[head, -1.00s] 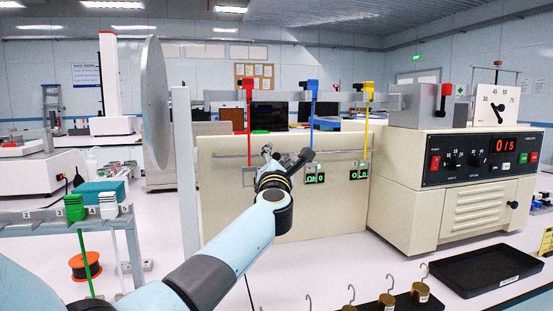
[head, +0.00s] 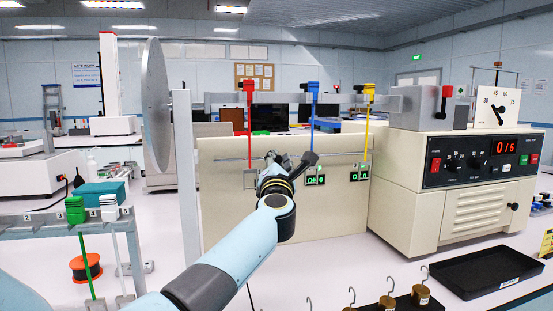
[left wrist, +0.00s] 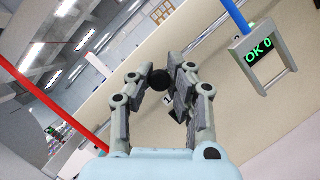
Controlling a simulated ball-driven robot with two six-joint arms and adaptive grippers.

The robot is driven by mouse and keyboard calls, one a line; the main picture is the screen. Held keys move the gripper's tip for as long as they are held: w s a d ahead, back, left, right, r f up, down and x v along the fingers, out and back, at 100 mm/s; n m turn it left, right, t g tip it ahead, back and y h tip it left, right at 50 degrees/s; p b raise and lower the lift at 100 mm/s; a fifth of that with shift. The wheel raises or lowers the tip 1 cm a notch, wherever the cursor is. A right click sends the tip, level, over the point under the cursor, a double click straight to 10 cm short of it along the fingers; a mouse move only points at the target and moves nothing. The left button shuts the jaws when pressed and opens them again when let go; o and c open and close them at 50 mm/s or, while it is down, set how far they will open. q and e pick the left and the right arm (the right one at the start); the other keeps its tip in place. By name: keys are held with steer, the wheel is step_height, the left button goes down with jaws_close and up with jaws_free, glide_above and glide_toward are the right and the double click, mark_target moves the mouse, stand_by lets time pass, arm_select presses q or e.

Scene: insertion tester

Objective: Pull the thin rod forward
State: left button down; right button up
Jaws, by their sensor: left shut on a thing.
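The thin rod (head: 232,159) runs level across the front of the cream panel, below the coloured hangers. My left gripper (head: 288,160) is at the middle of the panel, shut on the rod. In the left wrist view the fingers (left wrist: 160,82) are closed in around it, and a length of the grey rod (left wrist: 207,38) runs away to the upper right. My right gripper is not in view.
Red (head: 248,120), blue (head: 313,115) and yellow (head: 367,125) hangers line the panel (head: 225,215). A cream control unit (head: 460,195) stands at right. A black tray (head: 487,270) and brass weights (head: 387,300) are in front. A rack (head: 40,228) stands at left.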

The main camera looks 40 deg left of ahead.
arm_select(q)
steer(key=s+d, duration=0.1)
steer(key=s+d+p, duration=0.1)
steer(key=shift+s+d, duration=0.15)
steer(key=shift+d, duration=0.15)
steer(key=c, duration=1.2)
jaws_free()
steer(key=shift+d, duration=0.25)
steer(key=shift+o, duration=0.2)
steer(key=shift+a, duration=0.1)
steer(key=v, duration=1.2)
